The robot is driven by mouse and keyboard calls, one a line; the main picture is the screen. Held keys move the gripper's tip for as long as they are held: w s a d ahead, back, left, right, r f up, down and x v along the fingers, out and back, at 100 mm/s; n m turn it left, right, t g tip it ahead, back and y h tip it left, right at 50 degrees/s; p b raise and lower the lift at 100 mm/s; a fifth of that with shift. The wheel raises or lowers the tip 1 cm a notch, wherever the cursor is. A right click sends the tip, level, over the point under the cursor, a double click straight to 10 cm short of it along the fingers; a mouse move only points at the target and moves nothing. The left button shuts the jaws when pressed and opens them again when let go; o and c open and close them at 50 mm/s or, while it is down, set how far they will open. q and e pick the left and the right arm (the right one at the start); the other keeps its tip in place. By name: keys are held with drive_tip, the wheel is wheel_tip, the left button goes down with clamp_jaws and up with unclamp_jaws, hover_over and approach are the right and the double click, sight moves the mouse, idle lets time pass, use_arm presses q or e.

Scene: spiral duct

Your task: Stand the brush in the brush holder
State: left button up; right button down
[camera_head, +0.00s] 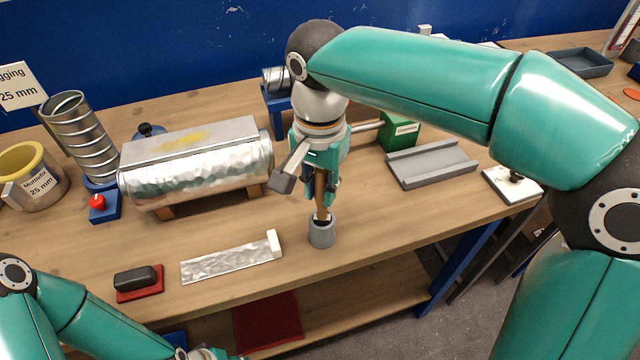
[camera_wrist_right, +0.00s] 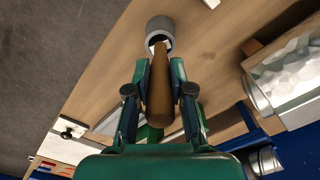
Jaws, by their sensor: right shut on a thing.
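The brush (camera_head: 320,188) has a brown wooden handle and is roughly upright, its lower end at the mouth of the brush holder. The brush holder (camera_head: 321,236) is a small grey cup on the workbench near its front edge. My right gripper (camera_head: 319,196) is shut on the brush handle above the holder. In the right wrist view the brush (camera_wrist_right: 160,85) lies between the fingers of my right gripper (camera_wrist_right: 158,90), and a pale part shows at the opening of the holder (camera_wrist_right: 160,25). How deep it sits is unclear. My left gripper (camera_head: 225,355) barely shows at the bottom edge; its fingers are hidden.
A foil-covered duct (camera_head: 195,175) stands left of the holder. A foil strip (camera_head: 230,262) and a dark block on a red base (camera_head: 138,282) lie in front. A grey channel tray (camera_head: 432,165) and green box (camera_head: 399,134) are to the right. Bare wood surrounds the holder.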

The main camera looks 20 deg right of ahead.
drive_tip(key=shift+f, duration=0.35)
drive_tip(key=c, duration=0.9)
unclamp_jaws()
drive_tip(key=shift+c, duration=0.2)
wheel_tip(320, 180, up, 12)
drive_tip(key=shift+f, duration=0.1)
